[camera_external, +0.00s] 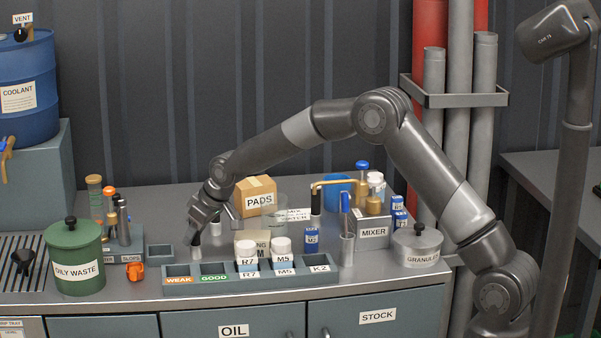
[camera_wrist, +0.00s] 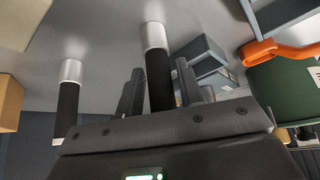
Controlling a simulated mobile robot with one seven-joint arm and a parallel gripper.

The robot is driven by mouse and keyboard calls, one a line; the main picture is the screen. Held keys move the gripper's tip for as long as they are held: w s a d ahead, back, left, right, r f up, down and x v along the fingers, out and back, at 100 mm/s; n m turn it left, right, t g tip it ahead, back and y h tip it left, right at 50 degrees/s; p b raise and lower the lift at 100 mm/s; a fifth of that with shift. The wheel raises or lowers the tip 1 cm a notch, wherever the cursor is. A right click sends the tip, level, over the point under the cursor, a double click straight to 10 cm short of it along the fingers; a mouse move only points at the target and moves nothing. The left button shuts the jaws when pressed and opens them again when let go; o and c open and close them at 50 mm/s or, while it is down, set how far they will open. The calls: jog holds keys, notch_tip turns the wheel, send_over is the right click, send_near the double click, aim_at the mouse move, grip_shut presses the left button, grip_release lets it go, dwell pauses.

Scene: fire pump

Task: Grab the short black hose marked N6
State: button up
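Two short black hoses with silver end fittings stand upright on the bench. One black hose (camera_wrist: 160,80) shows between my gripper's fingers in the wrist view; it is at the left in the external view (camera_external: 196,240). The other black hose (camera_wrist: 69,108) stands clear of the fingers, to the left in the wrist view and to the right in the external view (camera_external: 215,229). No N6 marking is readable on either. My gripper (camera_wrist: 162,84) is low over the bench, its fingers apart on either side of the first hose, with no firm grip visible.
The PADS box (camera_external: 256,197) is right of my gripper. The green OILY WASTE bin (camera_external: 75,262) and an orange clip (camera_external: 134,273) are to the left. A divided tray (camera_external: 215,282) with white-capped jars (camera_external: 281,250) lies in front. A rack of tools (camera_external: 118,232) stands close at left.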

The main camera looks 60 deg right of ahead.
grip_shut()
